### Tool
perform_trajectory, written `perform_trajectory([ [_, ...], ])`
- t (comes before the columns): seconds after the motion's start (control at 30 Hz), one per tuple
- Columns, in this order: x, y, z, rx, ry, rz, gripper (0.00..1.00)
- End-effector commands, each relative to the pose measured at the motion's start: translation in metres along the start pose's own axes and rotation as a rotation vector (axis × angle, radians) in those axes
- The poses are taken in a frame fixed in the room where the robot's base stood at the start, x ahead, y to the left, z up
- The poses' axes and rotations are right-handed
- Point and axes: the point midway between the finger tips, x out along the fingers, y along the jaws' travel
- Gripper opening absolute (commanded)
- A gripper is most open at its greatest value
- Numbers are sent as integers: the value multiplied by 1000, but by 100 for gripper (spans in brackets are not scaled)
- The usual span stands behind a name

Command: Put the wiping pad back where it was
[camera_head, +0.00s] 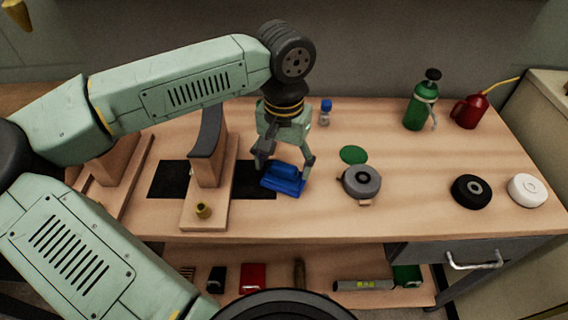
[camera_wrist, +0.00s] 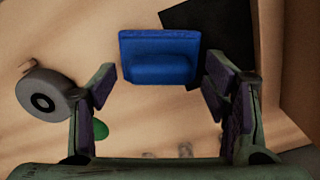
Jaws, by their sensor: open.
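The blue wiping pad (camera_head: 283,180) lies on the workbench, partly at the right edge of the black mat (camera_head: 256,186). In the wrist view the pad (camera_wrist: 159,58) sits ahead of and between the fingers, with a flat base and a raised block on it. My gripper (camera_head: 283,164) is open just above and behind the pad. In the wrist view my gripper's fingers (camera_wrist: 160,90) are spread wide, with a gap on each side of the pad. I see no contact with it.
A wooden stand with a dark curved piece (camera_head: 208,135) is close left of my gripper. A grey tape-like roll (camera_head: 361,181) and a green disc (camera_head: 354,155) lie to the right. A small blue-capped bottle (camera_head: 325,114) stands behind.

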Motion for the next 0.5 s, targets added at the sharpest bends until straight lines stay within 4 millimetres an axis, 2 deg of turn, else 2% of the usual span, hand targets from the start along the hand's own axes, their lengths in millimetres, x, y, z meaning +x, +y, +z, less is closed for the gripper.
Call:
perform_trajectory([
  [0.3,-66,0,0,0,2,1,69],
  [0.5,-98,0,0,0,0,1,69],
])
